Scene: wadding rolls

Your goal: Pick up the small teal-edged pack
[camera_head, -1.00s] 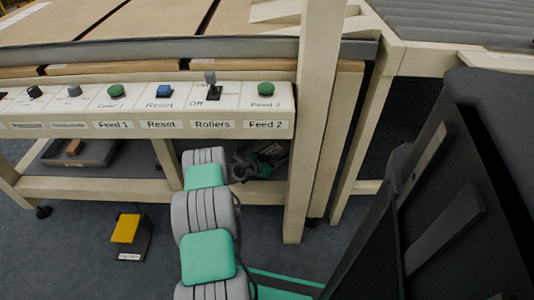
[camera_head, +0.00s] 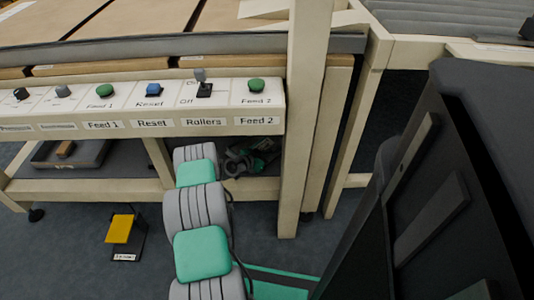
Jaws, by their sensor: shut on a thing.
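The small teal-edged pack does not show in this view. What the gripper holds cannot be seen from here.
The panel carries buttons and switches labelled Feed 1, Reset, Rollers and Feed 2. A cream post (camera_head: 302,140) stands right of my arm. A yellow pedal (camera_head: 121,229) is on the floor. A large black shape fills the right.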

